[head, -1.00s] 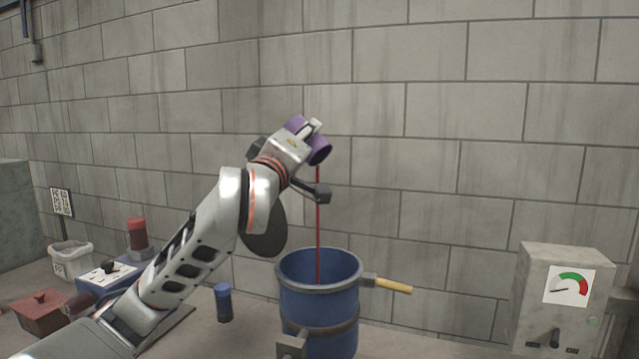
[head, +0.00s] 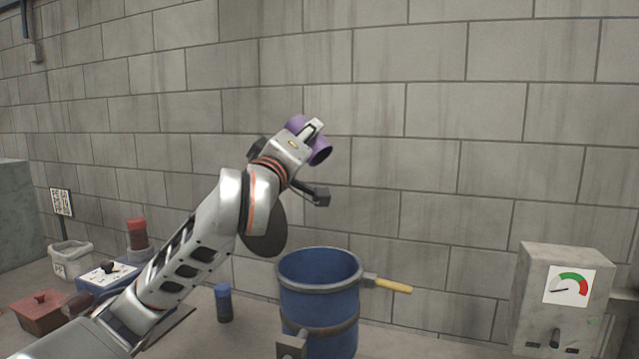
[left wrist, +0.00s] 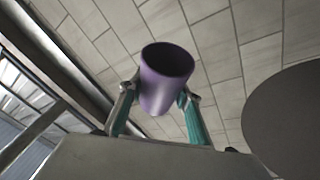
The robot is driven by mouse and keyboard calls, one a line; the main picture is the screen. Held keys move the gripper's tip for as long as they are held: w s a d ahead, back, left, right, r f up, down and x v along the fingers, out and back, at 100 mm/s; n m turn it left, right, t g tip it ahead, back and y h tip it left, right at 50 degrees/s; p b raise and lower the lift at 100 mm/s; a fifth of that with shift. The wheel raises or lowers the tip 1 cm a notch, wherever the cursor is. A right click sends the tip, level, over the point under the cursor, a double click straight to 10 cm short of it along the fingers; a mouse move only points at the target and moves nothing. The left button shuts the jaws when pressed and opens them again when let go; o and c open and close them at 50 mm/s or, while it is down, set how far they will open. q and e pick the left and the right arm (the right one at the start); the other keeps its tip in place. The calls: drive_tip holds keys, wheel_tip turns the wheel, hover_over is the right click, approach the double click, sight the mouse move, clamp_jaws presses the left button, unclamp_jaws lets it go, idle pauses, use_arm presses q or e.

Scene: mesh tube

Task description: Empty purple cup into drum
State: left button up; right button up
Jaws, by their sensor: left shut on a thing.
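The purple cup (head: 320,155) is tipped steeply in my left gripper (head: 312,132), its mouth pointing down and right. It hangs well above the blue drum (head: 320,300), which stands open at the top. No stream shows between the cup and the drum now. In the left wrist view the cup (left wrist: 165,80) sits between the two fingers, which are shut on its sides. My right gripper does not show.
A yellow handle (head: 393,286) sticks out right of the drum. A gauge box (head: 560,295) stands far right. At left are a red-brown lidded box (head: 40,313), a white bin (head: 70,258) and a red-topped jar (head: 137,233). A dark blue cylinder (head: 223,303) stands left of the drum.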

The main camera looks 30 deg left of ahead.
use_arm(q)
drive_tip(key=n, duration=0.1)
drive_tip(key=a+n+g, duration=0.1)
drive_tip(key=n, duration=0.1)
drive_tip(key=f+n+g, duration=0.1)
drive_tip(key=n, duration=0.1)
drive_tip(key=shift+w+a+f+y, duration=0.1)
drive_tip(key=shift+a+y, duration=0.3)
drive_tip(key=shift+a+f+n, duration=0.15)
drive_tip(key=shift+a+n, duration=0.15)
drive_tip(key=shift+n, duration=0.4)
wheel_tip(320, 180, down, 6)
drive_tip(key=a+n+g+h, duration=0.3)
drive_tip(key=n+g, duration=0.1)
drive_tip(key=n, duration=0.7)
drive_tip(key=a+r+n+h, duration=0.3)
drive_tip(key=a+r+n, duration=0.1)
drive_tip(key=n, duration=0.1)
drive_tip(key=shift+r+g+h, duration=0.2)
drive_tip(key=shift+g+h, duration=0.1)
drive_tip(key=shift+h, duration=0.1)
drive_tip(key=shift+a, duration=0.1)
